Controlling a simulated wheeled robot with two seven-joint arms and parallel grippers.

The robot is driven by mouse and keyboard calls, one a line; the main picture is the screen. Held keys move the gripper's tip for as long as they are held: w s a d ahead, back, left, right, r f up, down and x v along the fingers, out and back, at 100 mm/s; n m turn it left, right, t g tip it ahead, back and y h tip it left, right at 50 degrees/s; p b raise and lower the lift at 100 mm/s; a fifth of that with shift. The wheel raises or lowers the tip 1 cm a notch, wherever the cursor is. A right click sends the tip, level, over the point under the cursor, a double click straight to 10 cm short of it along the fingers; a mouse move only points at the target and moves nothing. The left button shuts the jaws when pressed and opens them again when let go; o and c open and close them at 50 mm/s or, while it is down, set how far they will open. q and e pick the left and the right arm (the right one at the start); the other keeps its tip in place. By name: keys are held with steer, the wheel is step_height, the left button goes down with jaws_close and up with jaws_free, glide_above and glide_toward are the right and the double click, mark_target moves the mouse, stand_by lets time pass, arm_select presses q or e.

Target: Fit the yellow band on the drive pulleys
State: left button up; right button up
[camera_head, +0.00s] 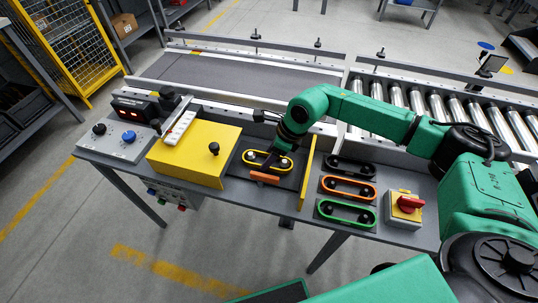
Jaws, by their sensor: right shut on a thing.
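The yellow band (286,161) is a stretched loop lying at the two dark drive pulleys on a dark plate in the middle of the grey bench. My right gripper (271,160) reaches down over this spot and is shut on the band. The gripper hides part of the band and pulleys, so I cannot tell whether the band sits in both grooves. A small orange piece (265,178) lies at the front of the plate. My left gripper is not in view.
An upright yellow panel (307,172) stands close right of the plate. Right of it are black, orange (348,188) and green (346,212) loops on holders, then a red switch (407,203). A yellow cover (195,157) and control box (118,138) stand left. Conveyors run behind.

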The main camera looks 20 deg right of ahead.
steer(key=o, duration=1.4)
steer(key=shift+o, duration=0.4)
steer(key=shift+r, duration=0.15)
step_height(320, 180, up, 8)
steer(key=p, duration=0.5)
